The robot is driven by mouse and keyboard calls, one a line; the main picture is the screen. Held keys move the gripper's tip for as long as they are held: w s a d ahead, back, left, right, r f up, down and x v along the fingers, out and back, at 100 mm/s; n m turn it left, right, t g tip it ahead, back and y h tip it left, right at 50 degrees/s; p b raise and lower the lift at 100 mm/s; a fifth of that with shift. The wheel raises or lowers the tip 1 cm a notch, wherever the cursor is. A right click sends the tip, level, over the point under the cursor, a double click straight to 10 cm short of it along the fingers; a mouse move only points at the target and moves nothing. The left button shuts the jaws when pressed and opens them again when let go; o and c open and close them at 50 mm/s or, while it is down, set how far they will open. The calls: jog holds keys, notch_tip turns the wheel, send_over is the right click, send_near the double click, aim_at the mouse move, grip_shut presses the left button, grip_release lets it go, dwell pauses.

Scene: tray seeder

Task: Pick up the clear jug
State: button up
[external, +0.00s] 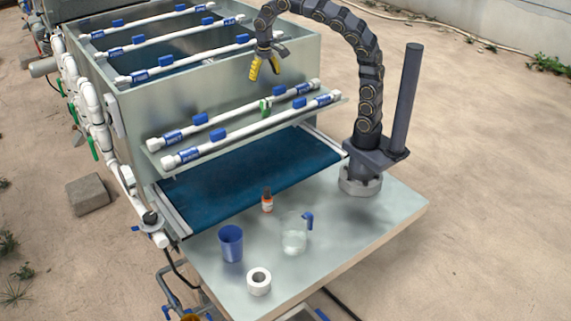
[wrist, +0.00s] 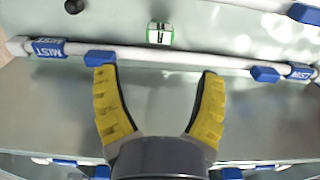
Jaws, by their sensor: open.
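The clear jug (external: 293,234) stands upright on the metal table in the external view. It is see-through, with a blue handle at its upper right. My gripper (external: 264,72) is high above and behind it, over the seeder's metal housing, with its yellow fingers pointing down. In the wrist view my gripper (wrist: 156,70) is open, and nothing is between its fingers. The jug does not show in the wrist view.
A blue cup (external: 231,243), a white tape roll (external: 259,282) and a small red-labelled bottle (external: 267,201) stand near the jug. White mist pipes (external: 245,127) run above the blue belt (external: 245,170). The table's right part (external: 370,225) is clear.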

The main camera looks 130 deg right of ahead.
dwell(0.6)
jog(key=shift+n+t+y, duration=0.4)
jog(key=shift+t+y, duration=0.3)
jog(key=w+a+f, duration=0.1)
jog(key=w+f, duration=0.1)
jog(key=w+a+f, duration=0.4)
jog(key=w, duration=0.1)
jog(key=shift+w+f, duration=0.1)
jog(key=shift+f, duration=0.05)
jog(key=shift+y, duration=0.7)
jog(key=w+a+f, duration=0.1)
jog(key=a+f, duration=0.1)
jog(key=w+a+f, duration=0.1)
jog(key=a+f, duration=0.1)
jog(key=w+a+f, duration=0.2)
jog(key=a, duration=0.1)
jog(key=shift+w+a, duration=0.1)
jog(key=a+f, duration=0.6)
jog(key=a, duration=0.1)
jog(key=s+a+f+g+y, duration=0.1)
jog(key=a+f, duration=0.6)
jog(key=a, duration=0.1)
jog(key=a+f+g, duration=0.1)
jog(key=a+f, duration=0.5)
jog(key=a, duration=0.1)
jog(key=shift+s+a+f+n+y, duration=0.2)
jog(key=shift+s+a+n+y, duration=0.1)
jog(key=shift+s+y, duration=0.1)
jog(key=c, duration=1.1)
